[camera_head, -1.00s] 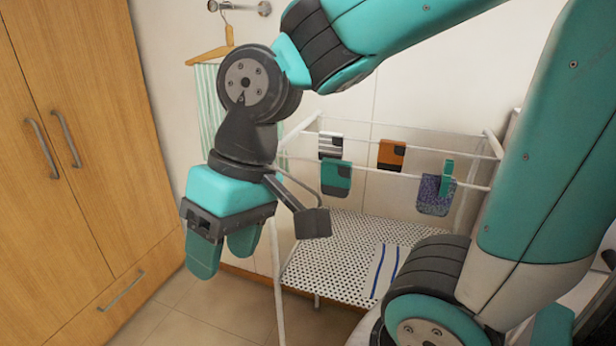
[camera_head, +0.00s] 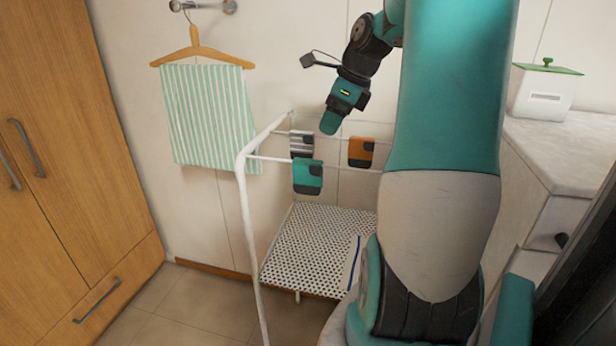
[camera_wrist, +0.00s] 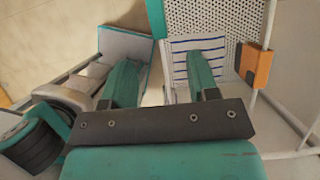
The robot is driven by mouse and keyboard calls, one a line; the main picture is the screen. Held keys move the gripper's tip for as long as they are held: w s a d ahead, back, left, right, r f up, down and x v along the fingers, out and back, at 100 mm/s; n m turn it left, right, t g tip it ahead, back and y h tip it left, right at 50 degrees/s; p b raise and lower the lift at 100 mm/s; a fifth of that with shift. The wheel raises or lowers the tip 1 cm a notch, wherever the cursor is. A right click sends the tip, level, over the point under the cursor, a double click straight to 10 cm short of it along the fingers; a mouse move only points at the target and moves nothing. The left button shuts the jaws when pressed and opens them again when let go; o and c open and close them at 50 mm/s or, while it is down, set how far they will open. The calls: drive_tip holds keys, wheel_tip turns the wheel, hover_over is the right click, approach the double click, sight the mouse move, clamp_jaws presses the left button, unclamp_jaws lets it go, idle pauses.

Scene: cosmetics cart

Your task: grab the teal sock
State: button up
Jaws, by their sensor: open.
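A striped grey sock (camera_head: 301,143) and an orange sock (camera_head: 361,151) hang on the rack's rear rail; the orange sock also shows in the wrist view (camera_wrist: 255,65). A blue-lined cloth (camera_wrist: 197,45) lies on the dotted shelf (camera_head: 318,236). A striped towel (camera_head: 208,115) hangs left.

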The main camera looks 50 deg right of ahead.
sight(312, 161)
drive_tip(key=x, duration=0.8)
drive_tip(key=shift+a+f+p, duration=0.1)
drive_tip(key=shift+f+p, duration=0.1)
drive_tip(key=shift+p, duration=0.2)
drive_tip(key=p+x, duration=0.1)
drive_tip(key=x, duration=0.4)
drive_tip(key=shift+a+f+p, duration=0.1)
drive_tip(key=shift+p, duration=0.25)
drive_tip(key=c, duration=1)
